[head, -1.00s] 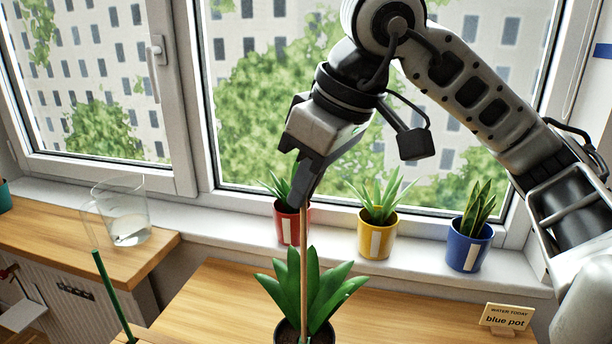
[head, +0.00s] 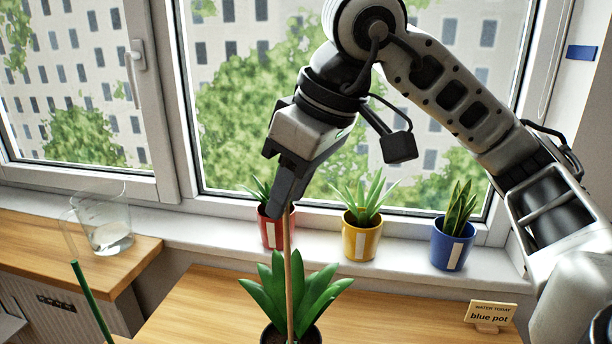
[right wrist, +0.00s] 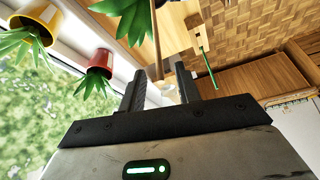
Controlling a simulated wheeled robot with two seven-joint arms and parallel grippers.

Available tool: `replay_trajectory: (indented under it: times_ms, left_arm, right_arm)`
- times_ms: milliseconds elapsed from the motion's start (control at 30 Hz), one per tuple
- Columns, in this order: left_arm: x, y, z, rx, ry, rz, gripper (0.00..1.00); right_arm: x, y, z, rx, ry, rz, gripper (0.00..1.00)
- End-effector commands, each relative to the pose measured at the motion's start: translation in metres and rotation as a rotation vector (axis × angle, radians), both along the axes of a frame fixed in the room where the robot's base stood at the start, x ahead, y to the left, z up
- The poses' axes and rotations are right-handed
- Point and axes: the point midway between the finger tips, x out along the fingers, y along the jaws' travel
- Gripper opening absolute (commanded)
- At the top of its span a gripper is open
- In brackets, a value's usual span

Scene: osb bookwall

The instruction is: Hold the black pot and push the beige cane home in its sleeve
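The black pot (head: 265,337) stands on the wooden table at the bottom edge of the head view, mostly cut off, with a broad-leaved green plant (head: 262,297) in it. The beige cane (head: 290,262) rises upright among the leaves. Its foot and sleeve cannot be made out. My right gripper (head: 277,212) is at the cane's top, fingers pointing down. In the right wrist view the fingers (right wrist: 163,82) stand apart, with the cane (right wrist: 156,35) showing between them and a gap on one side. Contact cannot be told. My left gripper is not in view.
Red (head: 270,234), yellow (head: 360,240) and blue (head: 450,248) potted plants line the windowsill behind. A "blue pot" sign (head: 490,315) stands right. A clear beaker (head: 112,232) and a green stick (head: 88,297) are left.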

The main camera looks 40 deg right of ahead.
Motion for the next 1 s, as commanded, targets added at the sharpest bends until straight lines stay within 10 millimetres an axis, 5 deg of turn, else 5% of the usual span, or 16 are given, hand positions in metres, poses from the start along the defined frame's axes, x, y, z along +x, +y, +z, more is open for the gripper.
replay_trajectory:
  times_ms: [367,1000]
  left_arm:
    - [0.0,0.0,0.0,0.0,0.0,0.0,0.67]
    - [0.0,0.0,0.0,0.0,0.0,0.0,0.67]
  right_arm:
    - [-0.029,-0.014,0.078,0.001,-0.007,0.001,0.33]
    - [-0.038,-0.018,0.1,0.0,0.0,0.001,0.33]
